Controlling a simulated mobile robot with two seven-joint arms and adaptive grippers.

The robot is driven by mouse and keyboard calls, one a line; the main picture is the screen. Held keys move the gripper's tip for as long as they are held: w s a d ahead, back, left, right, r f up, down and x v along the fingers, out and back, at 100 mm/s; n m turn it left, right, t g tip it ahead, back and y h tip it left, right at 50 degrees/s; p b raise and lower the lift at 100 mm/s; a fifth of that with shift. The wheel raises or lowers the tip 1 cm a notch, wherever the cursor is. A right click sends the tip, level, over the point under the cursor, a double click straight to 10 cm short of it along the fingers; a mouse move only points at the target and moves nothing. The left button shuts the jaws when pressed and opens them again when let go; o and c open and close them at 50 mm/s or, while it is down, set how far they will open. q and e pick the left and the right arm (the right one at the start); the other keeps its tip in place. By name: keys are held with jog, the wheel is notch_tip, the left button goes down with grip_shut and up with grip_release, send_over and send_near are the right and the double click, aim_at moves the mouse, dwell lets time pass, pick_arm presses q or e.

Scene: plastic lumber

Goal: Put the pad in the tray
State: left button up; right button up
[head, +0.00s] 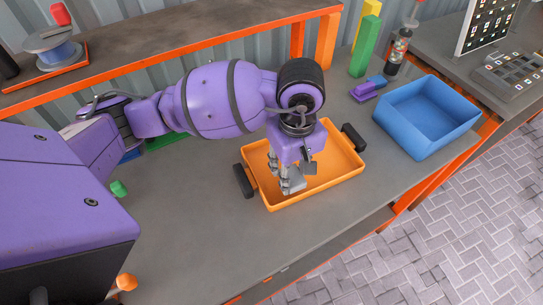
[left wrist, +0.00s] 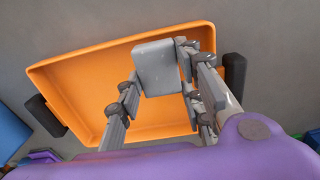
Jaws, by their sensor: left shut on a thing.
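The tray is orange with black handles (head: 343,172) and lies on the grey workbench in the head view. It also fills much of the left wrist view (left wrist: 75,80). My left gripper (head: 294,184) is over the tray, pointing down. In the left wrist view my left gripper (left wrist: 158,85) is shut on a grey block-like pad (left wrist: 156,66), held between its fingertips over the tray. In the head view the pad (head: 293,182) is partly hidden by the fingers. I cannot tell whether the pad touches the tray floor. My right gripper is not in view.
A blue bin (head: 425,118) stands right of the tray. Green (head: 364,48) and yellow (head: 369,18) blocks stand behind, near a purple piece (head: 363,92) and a bottle (head: 398,50). An orange-edged shelf (head: 160,45) runs along the back. The front bench is mostly clear.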

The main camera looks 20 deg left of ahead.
pick_arm(q)
jog(key=shift+w+a+f, duration=0.1)
jog(key=shift+w, duration=0.1)
jog(key=f, duration=0.3)
jog(key=shift+w+a+f, duration=0.2)
jog(key=shift+a+f, duration=0.05)
jog(key=shift+f, duration=0.1)
jog(key=shift+f, duration=0.25)
jog(key=o, duration=1.2)
jog(key=shift+r, duration=0.1)
jog(key=shift+c, duration=0.2)
